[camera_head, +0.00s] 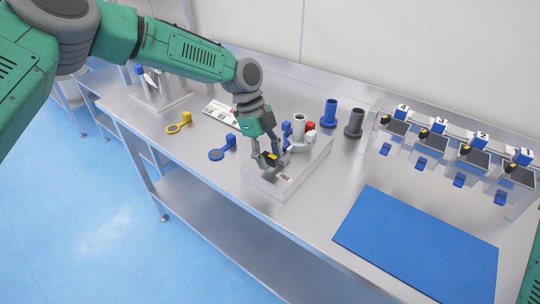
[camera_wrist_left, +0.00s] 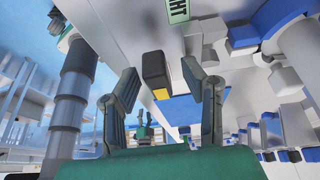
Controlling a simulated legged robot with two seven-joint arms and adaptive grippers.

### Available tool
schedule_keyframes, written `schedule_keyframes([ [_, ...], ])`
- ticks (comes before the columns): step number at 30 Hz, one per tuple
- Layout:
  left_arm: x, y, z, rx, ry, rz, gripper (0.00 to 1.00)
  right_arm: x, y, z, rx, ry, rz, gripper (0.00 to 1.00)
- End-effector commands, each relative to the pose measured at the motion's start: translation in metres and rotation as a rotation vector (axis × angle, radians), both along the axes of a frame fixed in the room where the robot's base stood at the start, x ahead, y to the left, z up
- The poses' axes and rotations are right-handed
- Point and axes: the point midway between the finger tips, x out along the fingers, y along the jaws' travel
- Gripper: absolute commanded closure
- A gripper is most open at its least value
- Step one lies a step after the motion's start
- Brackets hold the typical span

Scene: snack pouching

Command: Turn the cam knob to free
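The cam knob is a dark block with a yellow end (camera_wrist_left: 156,75), on the pale machine base (camera_head: 266,182) at mid-table. In the head view its yellow part (camera_head: 272,156) shows between my left fingers. My left gripper (camera_head: 272,163) reaches down over the base from the left. In the left wrist view its two fingers (camera_wrist_left: 162,72) are apart, with the knob between them and visible gaps on both sides. Part of my right arm shows at the head view's lower right edge. A small dark gripper-like shape (camera_wrist_left: 144,130) shows far off in the wrist view, too small to read.
A grey cylinder (camera_head: 299,125) and a red part (camera_head: 310,126) stand on the base. Blue (camera_head: 330,112) and dark (camera_head: 354,123) tubes stand behind. A blue mat (camera_head: 420,242) lies right, below numbered stations (camera_head: 440,125). Blue (camera_head: 217,154) and yellow (camera_head: 179,128) ringed tools lie left.

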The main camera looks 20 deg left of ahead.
Motion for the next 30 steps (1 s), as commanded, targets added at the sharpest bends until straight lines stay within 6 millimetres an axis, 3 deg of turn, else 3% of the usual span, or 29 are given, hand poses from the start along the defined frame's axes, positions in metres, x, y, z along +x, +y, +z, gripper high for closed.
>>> schedule_keyframes([
  [11, 0.002, 0.004, 0.014, -0.002, -0.004, 0.003, 0.62, -0.003, 0.000, 0.001, 0.000, -0.003, 0.000, 0.60],
  [22, 0.015, 0.032, 0.082, -0.003, -0.004, 0.003, 0.62, -0.003, 0.000, 0.001, 0.000, -0.003, 0.000, 0.60],
  [30, 0.019, 0.043, 0.108, -0.002, 0.000, 0.001, 0.62, -0.002, 0.000, 0.001, 0.000, -0.003, 0.000, 0.60],
])
